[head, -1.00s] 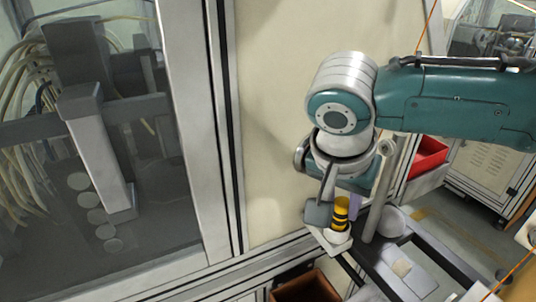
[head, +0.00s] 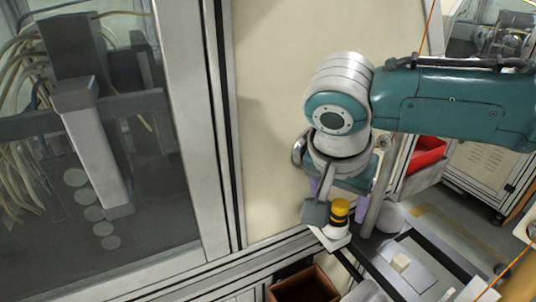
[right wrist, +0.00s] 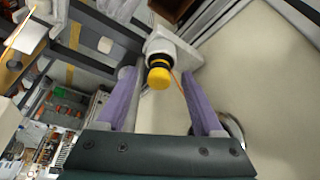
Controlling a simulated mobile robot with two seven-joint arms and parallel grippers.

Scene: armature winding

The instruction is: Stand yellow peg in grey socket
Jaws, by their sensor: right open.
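The yellow peg (head: 340,209) with black bands is upright at the lower centre of the head view, low in a pale grey socket (head: 333,232); only its upper part shows. The right wrist view shows the yellow end of the peg (right wrist: 158,77), with a black band and the pale socket block (right wrist: 178,47) beyond it. My right gripper (head: 342,217) comes down over the peg. Its purple-lined fingers are open, one on each side of the peg with gaps between, as the right wrist view shows. My left gripper is not in view.
A cabinet panel (head: 280,120) stands close behind. A brown bin (head: 303,286) is below, and a red bin (head: 426,153) is farther right.

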